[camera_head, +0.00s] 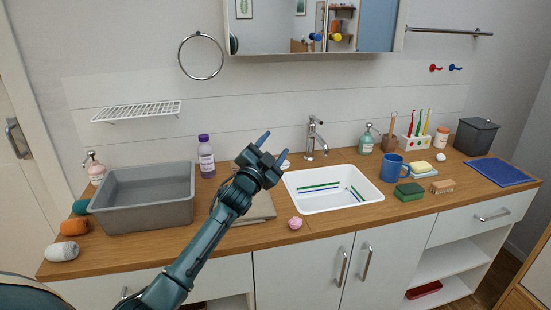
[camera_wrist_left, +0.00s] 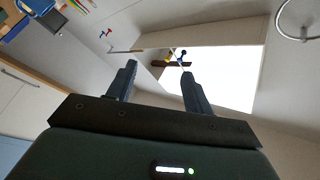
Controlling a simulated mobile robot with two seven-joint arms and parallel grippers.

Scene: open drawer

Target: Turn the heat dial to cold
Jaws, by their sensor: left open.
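I cannot make out a heat dial in either view. The metal faucet (camera_head: 314,138) stands behind the white sink (camera_head: 331,205); no dial marking on it can be read. My left gripper (camera_head: 273,147) is open and empty, raised over the counter to the left of the faucet and apart from it. Its two fingers point up toward the wall. In the left wrist view the open jaws (camera_wrist_left: 158,71) have nothing between them, with the bright mirror (camera_wrist_left: 225,78) beyond. My right gripper is in neither view.
A grey basin (camera_head: 145,198) and a purple-capped bottle (camera_head: 206,156) are to the left. A blue mug (camera_head: 393,167), green sponge (camera_head: 409,191) and soap dispenser (camera_head: 366,139) are right of the faucet. A towel ring (camera_head: 201,77) hangs above. A pink item (camera_head: 295,223) lies near the front edge.

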